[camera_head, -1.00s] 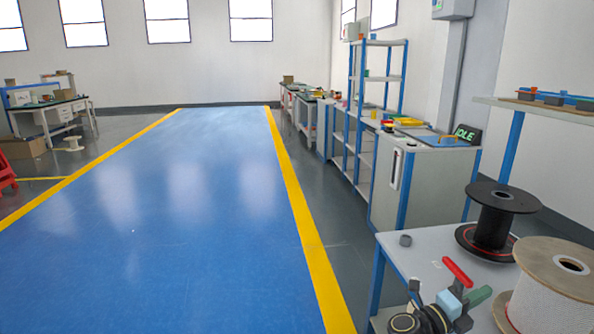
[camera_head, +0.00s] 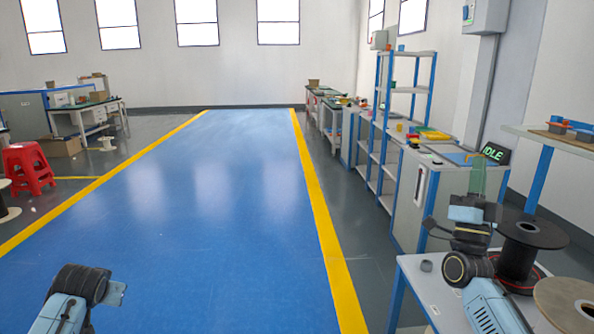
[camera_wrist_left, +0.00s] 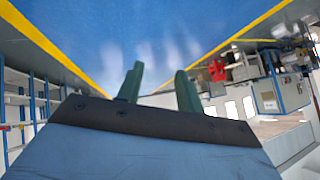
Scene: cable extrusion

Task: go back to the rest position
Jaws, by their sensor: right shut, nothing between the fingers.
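My right arm (camera_head: 490,300) reaches up over the side table, with its gripper (camera_head: 478,178) raised and its green fingers upright and together. It is empty and apart from the black spool (camera_head: 522,235) beside it. My left arm (camera_head: 75,290) is at the bottom left of the head view, above the floor; its fingers are hard to make out there. In the left wrist view the left gripper (camera_wrist_left: 159,72) shows two green fingers with a gap between them and nothing held.
The white side table (camera_head: 418,280) stands at right, with a pale spool (camera_head: 572,305) and a small grey ring (camera_head: 426,265). A cabinet (camera_head: 418,195) with an IDLE display (camera_head: 495,152) stands behind. A red stool (camera_head: 28,168) is at left. The blue floor lane (camera_head: 210,220) is clear.

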